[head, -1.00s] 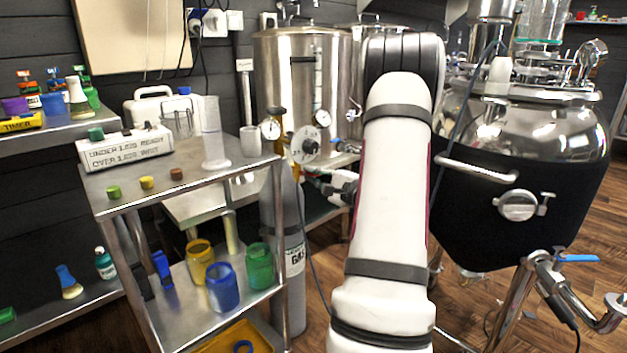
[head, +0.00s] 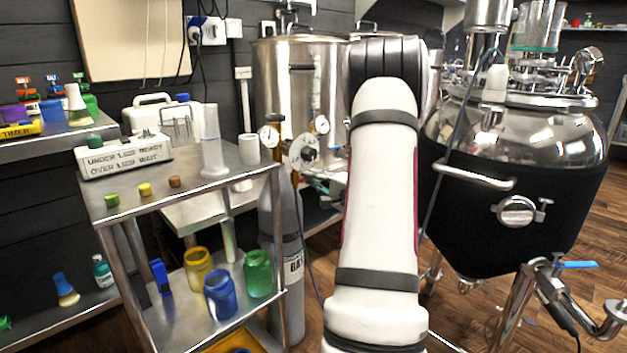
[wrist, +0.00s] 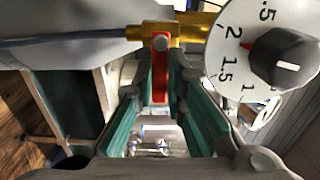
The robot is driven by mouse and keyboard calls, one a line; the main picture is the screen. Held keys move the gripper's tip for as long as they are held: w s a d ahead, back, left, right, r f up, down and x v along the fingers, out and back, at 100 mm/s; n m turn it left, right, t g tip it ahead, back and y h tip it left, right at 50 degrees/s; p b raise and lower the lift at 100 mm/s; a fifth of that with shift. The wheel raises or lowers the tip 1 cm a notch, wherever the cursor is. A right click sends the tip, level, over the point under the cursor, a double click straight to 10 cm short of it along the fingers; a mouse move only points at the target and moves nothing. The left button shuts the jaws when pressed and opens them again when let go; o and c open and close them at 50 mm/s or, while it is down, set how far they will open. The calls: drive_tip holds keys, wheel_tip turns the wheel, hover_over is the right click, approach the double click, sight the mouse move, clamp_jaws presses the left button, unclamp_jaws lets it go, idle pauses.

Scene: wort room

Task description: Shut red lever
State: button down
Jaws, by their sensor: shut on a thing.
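The red lever (wrist: 160,70) hangs from a brass valve body (wrist: 185,33) in the wrist view, its long side running toward me. My gripper (wrist: 160,97) has its teal-padded fingers on either side of the lever, shut on it. A white numbered dial (wrist: 228,75) with a dark knob is just right of the lever. In the head view my arm covers the gripper, and I cannot make out the lever there.
A grey gas bottle (head: 280,235) stands behind the steel cart (head: 190,185), which holds coloured jars and a white sign. Steel tanks (head: 300,85) stand behind. A large black-jacketed vessel (head: 520,215) stands to the right of my arm.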

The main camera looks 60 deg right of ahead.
drive_tip(key=c, duration=1.6)
unclamp_jaws()
